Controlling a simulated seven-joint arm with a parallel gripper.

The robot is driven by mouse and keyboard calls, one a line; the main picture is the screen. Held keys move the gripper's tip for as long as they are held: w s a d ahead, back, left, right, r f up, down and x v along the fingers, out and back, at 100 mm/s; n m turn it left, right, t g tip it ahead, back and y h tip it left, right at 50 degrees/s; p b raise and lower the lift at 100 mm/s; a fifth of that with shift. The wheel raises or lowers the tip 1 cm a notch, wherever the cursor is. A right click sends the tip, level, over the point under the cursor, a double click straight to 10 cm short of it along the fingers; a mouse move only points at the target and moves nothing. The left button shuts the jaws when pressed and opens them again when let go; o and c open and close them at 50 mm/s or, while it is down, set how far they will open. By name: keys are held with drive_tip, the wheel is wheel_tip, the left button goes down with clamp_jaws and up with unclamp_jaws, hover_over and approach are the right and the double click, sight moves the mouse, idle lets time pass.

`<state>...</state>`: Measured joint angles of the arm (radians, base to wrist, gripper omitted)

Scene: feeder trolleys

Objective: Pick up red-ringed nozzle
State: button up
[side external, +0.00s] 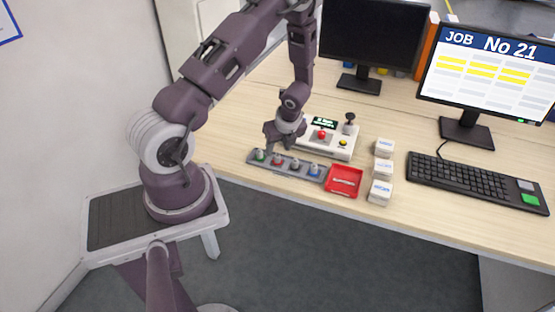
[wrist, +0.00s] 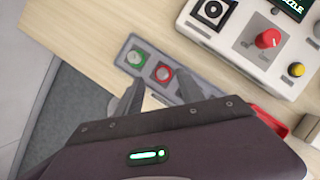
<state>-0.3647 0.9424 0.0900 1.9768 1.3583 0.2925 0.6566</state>
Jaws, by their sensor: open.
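The red-ringed nozzle (side external: 277,160) sits in a grey rack (side external: 303,174) near the table's front edge, second from the left. It also shows in the wrist view (wrist: 163,73), a pale tip inside a red ring. A green-ringed nozzle (side external: 260,155) stands to its left, and it also shows in the wrist view (wrist: 135,57). Two blue-ringed nozzles (side external: 295,165) (side external: 314,169) stand to its right; in the wrist view they are hidden behind my gripper. My gripper (wrist: 160,92) is open and empty, above the rack close to the red-ringed nozzle.
A white control box (side external: 340,142) with a red knob and joystick stands just behind the rack. A red tray (side external: 344,180) lies at the rack's right end. White boxes (side external: 380,193), a keyboard (side external: 474,180) and two monitors (side external: 374,33) (side external: 489,71) are farther right and back.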

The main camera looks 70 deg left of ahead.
sight(277, 154)
drive_tip(key=x, duration=0.4)
drive_tip(key=shift+w+a+f, duration=0.15)
drive_tip(key=shift+f, duration=0.25)
clamp_jaws()
drive_tip(key=shift+r, duration=0.1)
